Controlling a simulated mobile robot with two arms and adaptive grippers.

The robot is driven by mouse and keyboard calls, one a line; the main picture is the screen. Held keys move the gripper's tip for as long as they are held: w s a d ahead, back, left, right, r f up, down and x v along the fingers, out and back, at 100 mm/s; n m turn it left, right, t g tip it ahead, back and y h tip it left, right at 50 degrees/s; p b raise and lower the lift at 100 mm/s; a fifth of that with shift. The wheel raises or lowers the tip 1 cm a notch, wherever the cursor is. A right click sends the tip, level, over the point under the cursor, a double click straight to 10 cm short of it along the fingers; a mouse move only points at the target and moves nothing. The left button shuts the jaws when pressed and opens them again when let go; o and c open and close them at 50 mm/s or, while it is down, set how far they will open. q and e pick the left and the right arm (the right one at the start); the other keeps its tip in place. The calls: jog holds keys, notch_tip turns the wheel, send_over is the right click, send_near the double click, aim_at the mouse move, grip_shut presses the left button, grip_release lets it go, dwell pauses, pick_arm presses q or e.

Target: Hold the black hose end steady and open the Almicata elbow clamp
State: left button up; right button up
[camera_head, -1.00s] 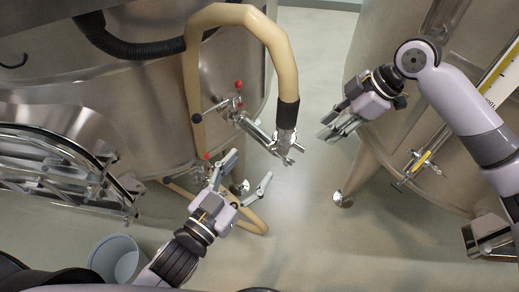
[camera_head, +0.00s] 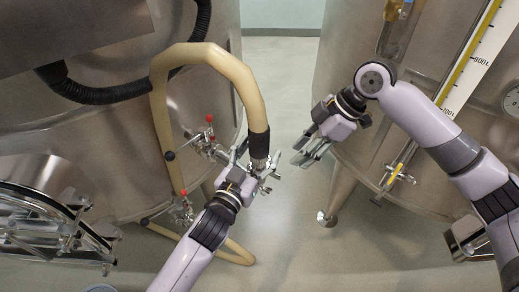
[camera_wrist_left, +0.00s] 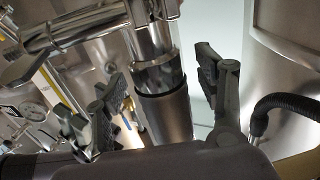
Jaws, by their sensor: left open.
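The black hose end (camera_head: 259,146) is the dark cuff on the tan hose (camera_head: 238,76), pointing down. A steel clamp joint (camera_head: 266,167) with projecting arms sits just below it, partly hidden by my left gripper (camera_head: 254,172). The left gripper is open, its fingers beside the joint. In the left wrist view, a steel pipe end (camera_wrist_left: 158,58) with a dark ring stands between the spread fingers (camera_wrist_left: 163,88), with no clear grip on it. A wing-shaped clamp part (camera_wrist_left: 165,9) shows at the top. My right gripper (camera_head: 301,150) is open and empty, right of the joint.
Steel vats stand left (camera_head: 100,125) and right (camera_head: 345,120). Valves with red knobs (camera_head: 209,119) sit on the left vat. A black corrugated hose (camera_head: 105,95) hangs there. A scale (camera_head: 478,65) is on the right vat. Floor between the vats is clear.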

pick_arm(q)
jog(key=shift+w+d, duration=0.2)
jog(key=shift+w, duration=0.1)
grip_shut()
dwell(0.8)
pick_arm(e)
jog(key=shift+c, duration=0.3)
